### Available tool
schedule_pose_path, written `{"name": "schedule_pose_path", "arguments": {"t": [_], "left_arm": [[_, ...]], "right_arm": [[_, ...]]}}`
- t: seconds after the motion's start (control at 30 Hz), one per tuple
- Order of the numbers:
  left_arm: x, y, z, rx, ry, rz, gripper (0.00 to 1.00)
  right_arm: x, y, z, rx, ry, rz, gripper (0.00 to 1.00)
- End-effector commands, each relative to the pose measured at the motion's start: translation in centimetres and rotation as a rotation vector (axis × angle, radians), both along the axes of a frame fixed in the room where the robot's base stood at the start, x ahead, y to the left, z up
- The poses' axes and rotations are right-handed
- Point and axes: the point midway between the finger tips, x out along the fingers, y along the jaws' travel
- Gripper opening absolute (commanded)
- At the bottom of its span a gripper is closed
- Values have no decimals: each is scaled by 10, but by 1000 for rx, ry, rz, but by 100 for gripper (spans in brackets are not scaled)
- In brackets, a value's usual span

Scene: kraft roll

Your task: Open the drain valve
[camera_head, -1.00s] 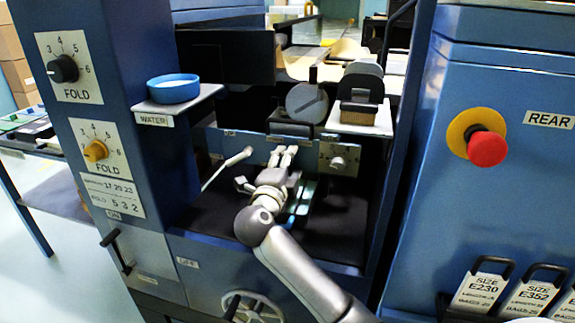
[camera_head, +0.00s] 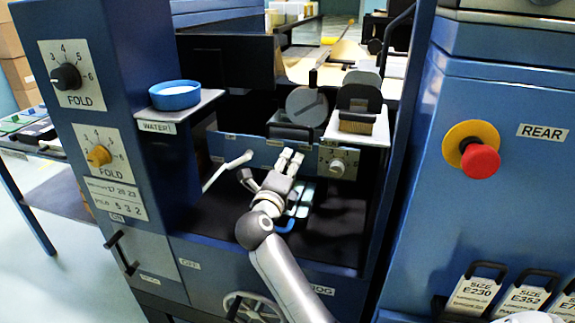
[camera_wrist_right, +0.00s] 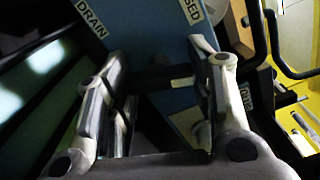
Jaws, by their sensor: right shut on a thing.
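My right gripper (camera_head: 268,172) is inside the machine's bay, in front of the blue panel (camera_head: 230,147). In the right wrist view, the gripper (camera_wrist_right: 155,85) has its two fingers on either side of a dark bar (camera_wrist_right: 180,83), which looks like the drain valve's handle. A DRAIN label (camera_wrist_right: 92,18) and a label ending in "SED" (camera_wrist_right: 190,10) are on the blue surface just beyond. In the head view the fingers hide the valve, so its exact angle cannot be told. My left gripper is in neither view.
A white-tipped lever (camera_head: 228,170) stands left of the gripper. A knob (camera_head: 338,167) is right of it on the panel. A blue water dish (camera_head: 175,95) sits on a shelf above left. A red stop button (camera_head: 480,161) and a handwheel (camera_head: 252,307) are nearby.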

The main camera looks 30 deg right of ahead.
Motion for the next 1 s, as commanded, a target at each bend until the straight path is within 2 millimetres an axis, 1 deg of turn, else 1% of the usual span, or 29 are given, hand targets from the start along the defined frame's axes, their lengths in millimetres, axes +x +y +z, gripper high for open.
{"name": "schedule_pose_path", "arguments": {"t": [0.2, 0.5, 0.73, 1.0], "left_arm": [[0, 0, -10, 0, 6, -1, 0], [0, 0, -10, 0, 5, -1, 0], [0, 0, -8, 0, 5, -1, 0], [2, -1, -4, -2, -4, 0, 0]], "right_arm": [[0, 1, -2, 131, -144, 0, 25], [0, 1, -3, 256, -293, -1, 25], [0, 0, -2, 305, -352, -1, 25], [0, 0, -2, 321, -372, 0, 26]]}}
